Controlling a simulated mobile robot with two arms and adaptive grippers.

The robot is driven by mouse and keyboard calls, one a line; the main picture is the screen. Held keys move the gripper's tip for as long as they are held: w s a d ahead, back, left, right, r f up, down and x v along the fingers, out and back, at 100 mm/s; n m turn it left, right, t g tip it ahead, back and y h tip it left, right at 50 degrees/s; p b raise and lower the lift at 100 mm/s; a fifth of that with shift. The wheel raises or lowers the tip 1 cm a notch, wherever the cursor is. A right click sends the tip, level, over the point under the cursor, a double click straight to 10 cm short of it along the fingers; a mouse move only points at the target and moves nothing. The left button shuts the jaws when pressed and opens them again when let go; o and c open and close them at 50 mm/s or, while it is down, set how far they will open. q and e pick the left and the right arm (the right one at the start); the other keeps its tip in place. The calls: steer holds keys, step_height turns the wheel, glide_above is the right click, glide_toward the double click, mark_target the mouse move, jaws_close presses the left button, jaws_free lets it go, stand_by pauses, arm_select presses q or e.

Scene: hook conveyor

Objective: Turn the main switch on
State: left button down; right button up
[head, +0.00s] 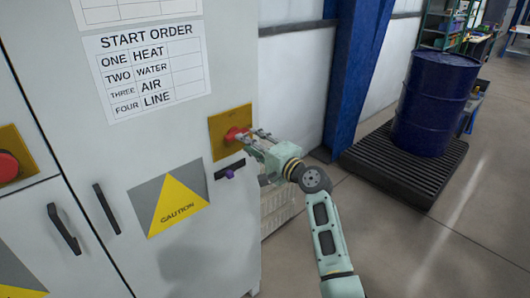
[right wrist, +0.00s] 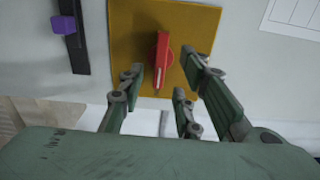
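The main switch, a red rotary handle (head: 233,133) on a yellow plate (head: 218,151), sits at the right edge of the grey cabinet front. In the right wrist view the red handle (right wrist: 161,62) stands lengthwise in the picture on its yellow plate (right wrist: 127,30). My right gripper (head: 258,136) is right at the switch in the head view. In the right wrist view its fingers (right wrist: 166,78) are spread, on both sides of the handle's lower end, with visible gaps. I cannot tell how deep the fingertips reach. My left gripper is not in view.
A purple slider knob (head: 229,174) on a black track is just below the switch. Another red knob (head: 8,166) is at the far left. A start order sheet (head: 150,70) hangs above. A blue barrel (head: 433,105) on a black pallet (head: 390,166) stands right; the floor in front is clear.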

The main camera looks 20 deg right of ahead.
steer(key=v, duration=0.7)
steer(key=s+a+f+n+g+h+b, duration=0.1)
steer(key=s+f+n+g+h, duration=0.15)
steer(key=f, duration=1.55)
steer(key=s+f+n+g+h+b, duration=0.1)
steer(key=s+f+g, duration=0.3)
steer(key=f, duration=1.4)
steer(key=s+a+f+n+g+h+b, duration=0.15)
steer(key=s+f+n+g, duration=0.25)
steer(key=s+f, duration=1.4)
steer(key=s+f+n+g, duration=0.1)
steer(key=s+f+n, duration=0.2)
steer(key=s+f, duration=0.3)
steer(key=s+f+n+g, duration=0.2)
steer(key=s+f, duration=0.4)
steer(key=s, duration=1.1)
steer(key=s+f+n+g+h+b, duration=0.1)
steer(key=s+f+n, duration=0.3)
steer(key=s, duration=0.7)
step_height(320, 180, down, 3)
steer(key=shift+s+a+r+g, duration=0.15)
steer(key=shift+s+a+g, duration=0.25)
steer(key=shift+g, duration=0.35)
